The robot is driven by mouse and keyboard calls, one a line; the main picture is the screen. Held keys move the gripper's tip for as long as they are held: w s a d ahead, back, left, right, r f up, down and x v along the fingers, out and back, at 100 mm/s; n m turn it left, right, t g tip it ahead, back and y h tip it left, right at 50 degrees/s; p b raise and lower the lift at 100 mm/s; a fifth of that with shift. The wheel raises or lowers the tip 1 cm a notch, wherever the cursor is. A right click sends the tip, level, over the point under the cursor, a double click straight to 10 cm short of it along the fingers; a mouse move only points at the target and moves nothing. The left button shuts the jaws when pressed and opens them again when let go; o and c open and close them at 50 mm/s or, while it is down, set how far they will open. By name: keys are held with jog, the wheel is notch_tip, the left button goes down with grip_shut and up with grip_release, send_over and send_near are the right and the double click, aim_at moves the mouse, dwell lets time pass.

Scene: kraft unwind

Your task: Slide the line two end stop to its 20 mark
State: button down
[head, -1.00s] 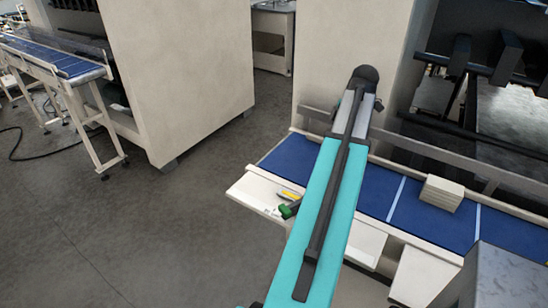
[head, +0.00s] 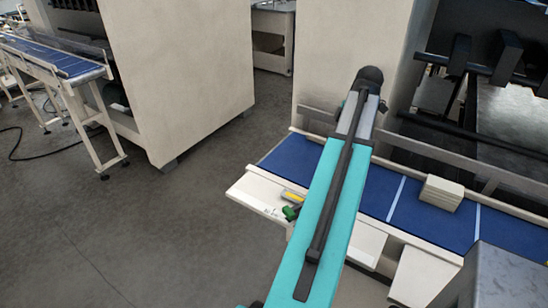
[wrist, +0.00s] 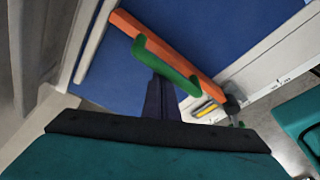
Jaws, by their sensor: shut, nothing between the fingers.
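In the wrist view an orange bar (wrist: 195,62) lies across the blue belt, with a green handle (wrist: 165,62) in front of it. I take the bar and handle to be the end stop. My gripper (wrist: 160,88) is shut and empty, its dark fingers right at the green handle. Whether they touch it I cannot tell. In the head view my arm hides the gripper and the orange bar. A pale rail with small scale marks (wrist: 284,80) runs beside the belt; its numbers are too small to read.
A yellow item (head: 291,197) and a green knob (head: 290,212) sit at the conveyor's front edge. A cream stack (head: 441,193) rests on the blue belt (head: 370,190) to the right. A big cream cabinet (head: 180,80) stands left; the floor before it is open.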

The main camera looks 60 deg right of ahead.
jog(key=shift+s, duration=0.25)
jog(key=shift+w, duration=1.05)
jog(key=shift+r, duration=0.15)
dwell(0.3)
jog(key=w+a+p+v, duration=0.1)
jog(key=p+v, duration=0.5)
jog(key=v, duration=0.2)
jog(key=shift+w+r, duration=0.35)
jog(key=shift+r, duration=0.15)
dwell(0.5)
dwell(0.6)
